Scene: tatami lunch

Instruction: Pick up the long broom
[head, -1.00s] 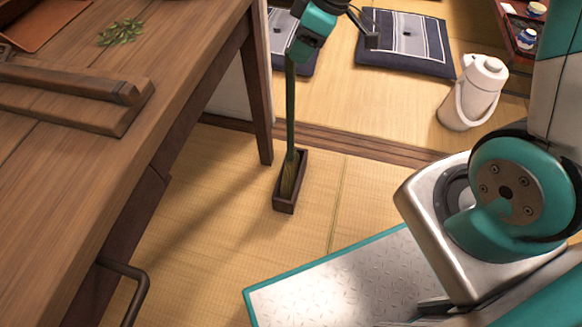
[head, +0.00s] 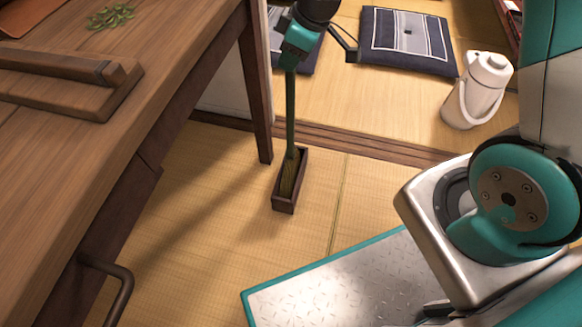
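The long broom (head: 290,115) stands upright in the head view, with a thin green handle. Its bristle end (head: 291,176) sits inside a small dark wooden box (head: 284,204) on the tatami floor. My gripper (head: 292,64) is at the upper part of the visible handle, and the handle runs up to it. The gripper hides the handle's top from view. The fingers are too small and covered to tell whether they are closed on the handle or only beside it.
A wooden table (head: 150,120) with a dark leg is close on the left. A white jug (head: 479,90) and a dark blue cushion (head: 405,40) are on the raised tatami behind a wooden sill (head: 370,148). Floor around the box is clear.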

